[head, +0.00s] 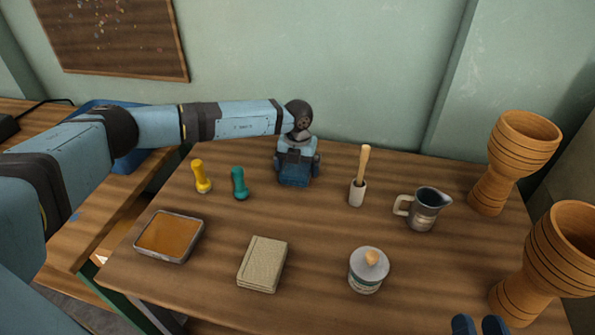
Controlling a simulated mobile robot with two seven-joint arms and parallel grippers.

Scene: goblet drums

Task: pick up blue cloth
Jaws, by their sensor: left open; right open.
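My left arm reaches across from the left, and my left gripper (297,162) points down at the back middle of the wooden table. A dark blue patch (293,179) shows right at and below this gripper. It may be the blue cloth, but the gripper covers much of it, and I cannot tell whether they touch. The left gripper is open; its fingertips are hard to make out. My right gripper (480,325) shows only as two blue fingertips, apart and empty, at the bottom edge near the front goblet drum.
The table (210,285) also holds yellow (201,178) and teal (239,184) tools, an orange-filled tray (168,237), a beige folded stack (262,264), a lidded jar (367,272), a wooden-handled brush (359,185), a pitcher (423,209) and goblet drums (513,158) (555,255).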

